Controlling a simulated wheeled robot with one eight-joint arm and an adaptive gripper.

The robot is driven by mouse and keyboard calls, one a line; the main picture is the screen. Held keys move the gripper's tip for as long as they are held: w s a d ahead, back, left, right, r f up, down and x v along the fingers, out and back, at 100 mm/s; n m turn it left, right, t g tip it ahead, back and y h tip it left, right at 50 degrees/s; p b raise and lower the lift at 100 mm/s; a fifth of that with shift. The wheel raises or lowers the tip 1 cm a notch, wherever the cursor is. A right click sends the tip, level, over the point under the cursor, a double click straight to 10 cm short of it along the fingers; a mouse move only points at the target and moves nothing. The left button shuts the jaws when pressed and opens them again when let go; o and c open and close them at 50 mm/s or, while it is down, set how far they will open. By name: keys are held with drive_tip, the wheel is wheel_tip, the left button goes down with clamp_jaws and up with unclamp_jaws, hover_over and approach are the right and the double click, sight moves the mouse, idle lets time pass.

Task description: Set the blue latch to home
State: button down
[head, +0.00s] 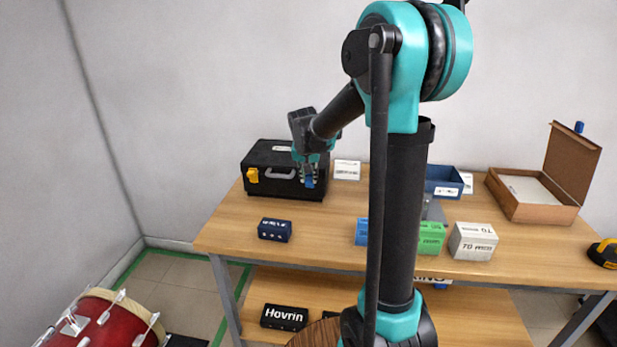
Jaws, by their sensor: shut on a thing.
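A black case (268,157) stands at the back left of the wooden table, with a grey handle on its front. A yellow latch (253,175) is on the left of that front. The blue latch (309,183) is at the right of the front, partly covered by my gripper. My gripper (309,177) points down in front of the case's right side and is shut on the blue latch. The latch's exact angle is too small to tell.
A dark blue box (274,230) stands in front of the case. A green box (431,238), a white box (473,241), a blue bin (443,182) and an open brown box (530,205) are to the right. My arm hides part of the table's middle.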

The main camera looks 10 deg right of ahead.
drive_tip(key=shift+w+d+r+g+y, duration=0.15)
drive_tip(key=shift+w+g, duration=0.15)
drive_tip(key=shift+g, duration=0.15)
drive_tip(key=shift+w+d+r+g+y, duration=0.15)
drive_tip(key=shift+w+g, duration=0.15)
drive_tip(key=shift+g, duration=0.15)
drive_tip(key=shift+a, duration=0.1)
drive_tip(key=c, duration=1.3)
unclamp_jaws()
drive_tip(key=v, duration=1.2)
drive_tip(key=s+d+f+n, duration=0.1)
drive_tip(key=s+f, duration=0.6)
drive_tip(key=s, duration=0.2)
drive_tip(key=s+d+f+n+t, duration=0.1)
drive_tip(key=s+d+f, duration=0.1)
drive_tip(key=s+f, duration=0.5)
drive_tip(key=s+d+f+n, duration=0.1)
drive_tip(key=s+f, duration=0.7)
drive_tip(key=s, duration=0.5)
drive_tip(key=shift+d+n+t+y, duration=0.25)
drive_tip(key=shift+n+t+y, duration=0.05)
drive_tip(key=shift+t+y, duration=0.1)
